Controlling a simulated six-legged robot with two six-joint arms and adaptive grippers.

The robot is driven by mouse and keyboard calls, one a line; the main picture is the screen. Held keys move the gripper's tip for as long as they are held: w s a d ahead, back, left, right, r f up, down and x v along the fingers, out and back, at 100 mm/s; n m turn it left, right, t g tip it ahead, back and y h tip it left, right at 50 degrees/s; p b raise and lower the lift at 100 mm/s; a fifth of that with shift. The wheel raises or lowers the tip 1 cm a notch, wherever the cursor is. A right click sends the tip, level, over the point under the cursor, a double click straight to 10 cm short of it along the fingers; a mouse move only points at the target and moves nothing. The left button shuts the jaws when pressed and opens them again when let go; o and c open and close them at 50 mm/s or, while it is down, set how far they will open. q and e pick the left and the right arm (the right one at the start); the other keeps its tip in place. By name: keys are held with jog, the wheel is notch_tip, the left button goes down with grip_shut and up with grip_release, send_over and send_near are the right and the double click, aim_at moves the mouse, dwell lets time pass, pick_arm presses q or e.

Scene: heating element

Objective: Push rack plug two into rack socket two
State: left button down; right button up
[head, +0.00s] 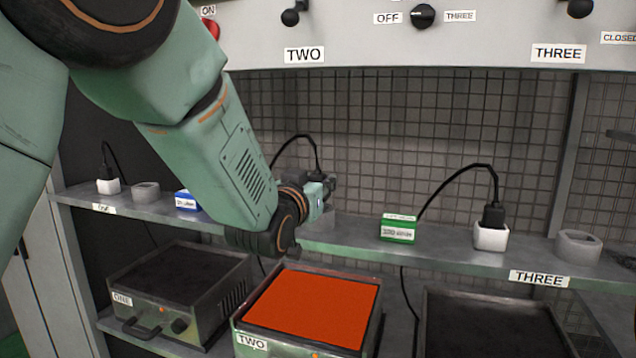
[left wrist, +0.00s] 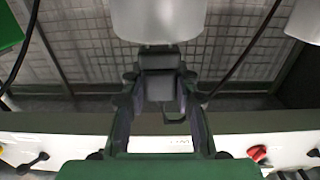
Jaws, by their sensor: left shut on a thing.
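Rack plug two (left wrist: 160,88) is a dark block with a black cable (head: 296,138) arching up from it in the head view. My left gripper (head: 325,188) is shut on it above the shelf; the fingers are on both sides of it in the left wrist view (left wrist: 160,100). A pale rounded body (left wrist: 158,20), which looks like rack socket two, lies right at the plug's end. I cannot tell how deep the plug sits in it. In the head view my arm and gripper mostly hide that spot. My right gripper is out of view.
The metal shelf (head: 455,258) carries a green box (head: 398,229), a blue box (head: 187,201), white blocks with black plugs (head: 491,236) and grey rings (head: 578,246). Below, hot plate two (head: 312,308) glows orange. A panel with switches (head: 480,40) hangs above; wire mesh stands behind.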

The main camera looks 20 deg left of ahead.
pick_arm(q)
jog(key=shift+f+b, duration=1)
jog(key=shift+f, duration=0.4)
jog(key=c, duration=0.9)
grip_release()
jog(key=shift+c, duration=0.2)
jog(key=s, duration=1.2)
jog(key=shift+a, duration=0.2)
